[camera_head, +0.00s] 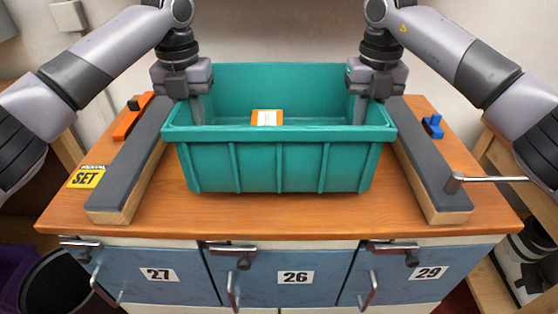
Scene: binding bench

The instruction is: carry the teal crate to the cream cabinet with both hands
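The teal crate (280,165) stands upright on the wooden bench top, between two grey-topped rails. An orange object with a white label (267,118) shows inside it. My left gripper (190,104) is at the crate's left wall, with a finger reaching down inside the rim. My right gripper (367,104) is at the right wall in the same way. The outer fingers are hidden or unclear, so I cannot tell whether either gripper is closed on the wall. I cannot make out a separate cream cabinet.
The left rail (125,170) and right rail (432,170) flank the crate closely. A metal bar (490,179) sticks out at right. An orange tool (132,118), a yellow card (86,177) and a blue clamp (432,125) lie outside the rails. Blue doors (290,262) are below.

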